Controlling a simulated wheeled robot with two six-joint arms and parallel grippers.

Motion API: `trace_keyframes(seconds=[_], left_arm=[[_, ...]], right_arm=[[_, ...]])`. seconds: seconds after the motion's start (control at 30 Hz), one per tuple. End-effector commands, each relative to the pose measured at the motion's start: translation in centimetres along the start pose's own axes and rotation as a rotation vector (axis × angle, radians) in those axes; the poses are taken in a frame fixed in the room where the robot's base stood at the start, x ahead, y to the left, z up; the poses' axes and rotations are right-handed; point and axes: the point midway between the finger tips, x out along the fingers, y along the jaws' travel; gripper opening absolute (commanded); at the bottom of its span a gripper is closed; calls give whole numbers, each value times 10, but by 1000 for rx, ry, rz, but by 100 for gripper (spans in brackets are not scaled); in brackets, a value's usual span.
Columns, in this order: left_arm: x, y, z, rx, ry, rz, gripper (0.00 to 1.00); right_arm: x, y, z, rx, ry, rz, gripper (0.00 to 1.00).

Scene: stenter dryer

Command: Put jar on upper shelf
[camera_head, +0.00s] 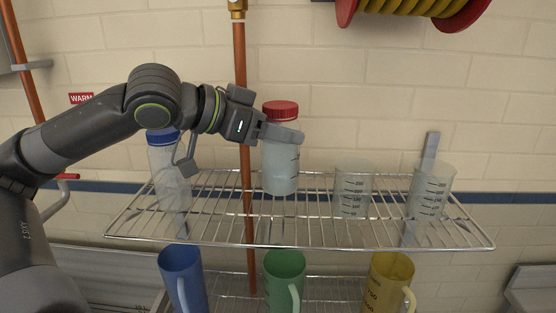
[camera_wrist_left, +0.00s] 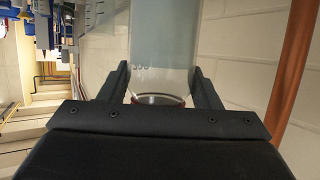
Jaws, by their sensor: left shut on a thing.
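A clear jar with a red lid (camera_head: 281,165) is upright over the upper wire shelf (camera_head: 330,232), left of its middle. My left gripper (camera_head: 283,135) is shut on this jar just below the lid. In the left wrist view the jar (camera_wrist_left: 165,50) sits between the two fingers (camera_wrist_left: 163,88). The jar's base is close to the shelf wires; I cannot tell whether it touches them. My right gripper is in neither view.
A blue-lidded jar (camera_head: 168,180) stands at the shelf's left, partly behind my arm. Two clear measuring beakers (camera_head: 351,194) (camera_head: 430,190) stand at the right. Blue (camera_head: 182,280), green (camera_head: 285,280) and yellow (camera_head: 388,283) jugs are below. A copper pipe (camera_head: 241,90) runs behind.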

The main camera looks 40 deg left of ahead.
Motion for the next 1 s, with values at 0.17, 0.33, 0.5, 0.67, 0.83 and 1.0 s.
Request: trace_keyframes(seconds=[0.17, 0.33, 0.5, 0.67, 0.83, 1.0], left_arm=[[8, 0, 21, 1, -4, -2, 24], [15, 0, 38, 2, -1, -2, 24], [16, 0, 38, 1, 1, 0, 24], [16, 0, 38, 1, 2, 1, 24], [16, 0, 40, 1, 0, 1, 72], [16, 0, 40, 0, 0, 1, 79]], right_arm=[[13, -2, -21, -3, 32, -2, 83], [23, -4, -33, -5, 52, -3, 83], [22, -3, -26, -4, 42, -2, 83], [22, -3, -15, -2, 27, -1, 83], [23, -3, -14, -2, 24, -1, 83], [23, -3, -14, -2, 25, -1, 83]])
